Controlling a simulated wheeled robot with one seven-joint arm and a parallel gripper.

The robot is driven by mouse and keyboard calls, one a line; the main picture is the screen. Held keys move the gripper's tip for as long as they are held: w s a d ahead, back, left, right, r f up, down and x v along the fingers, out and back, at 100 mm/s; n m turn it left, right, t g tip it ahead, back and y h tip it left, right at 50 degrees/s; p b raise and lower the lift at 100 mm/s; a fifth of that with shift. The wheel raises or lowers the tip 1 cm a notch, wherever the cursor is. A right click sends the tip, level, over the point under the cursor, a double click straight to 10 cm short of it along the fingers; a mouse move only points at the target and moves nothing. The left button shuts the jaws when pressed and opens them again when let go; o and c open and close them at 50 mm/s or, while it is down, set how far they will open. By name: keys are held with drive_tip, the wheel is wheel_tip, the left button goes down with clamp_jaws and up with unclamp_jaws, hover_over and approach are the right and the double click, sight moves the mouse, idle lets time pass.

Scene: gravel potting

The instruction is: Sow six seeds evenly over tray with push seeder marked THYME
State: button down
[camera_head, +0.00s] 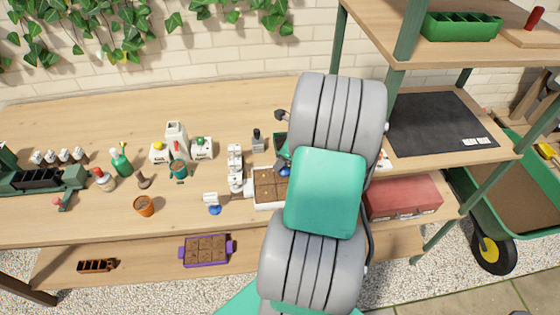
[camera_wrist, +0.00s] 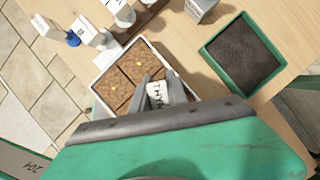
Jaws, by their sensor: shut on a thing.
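My gripper (camera_wrist: 160,86) is shut on a white push seeder (camera_wrist: 158,94), whose label shows the letters THYM before a finger cuts it off. The seeder is over the near side of the tray in the wrist view; its tip is hidden. The tray has a white rim (camera_head: 268,206) and brown soil (camera_wrist: 140,65) divided into cells. Small yellow specks lie on the soil in at least two places, perhaps seeds. In the head view my arm covers the gripper and the tray's right part.
Another seeder with a blue bottom (camera_head: 213,204) stands left of the tray. White labelled items (camera_head: 235,168) stand behind it. A green-rimmed dark tray (camera_wrist: 243,55) lies beside the sowing tray. A purple tray (camera_head: 206,250) sits on the lower shelf. The bench's back left is clear.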

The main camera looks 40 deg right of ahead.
drive_tip(key=shift+f, duration=0.55)
idle(0.5)
drive_tip(key=shift+f, duration=0.1)
idle(1.3)
wheel_tip(320, 180, up, 3)
drive_tip(key=p, duration=0.4)
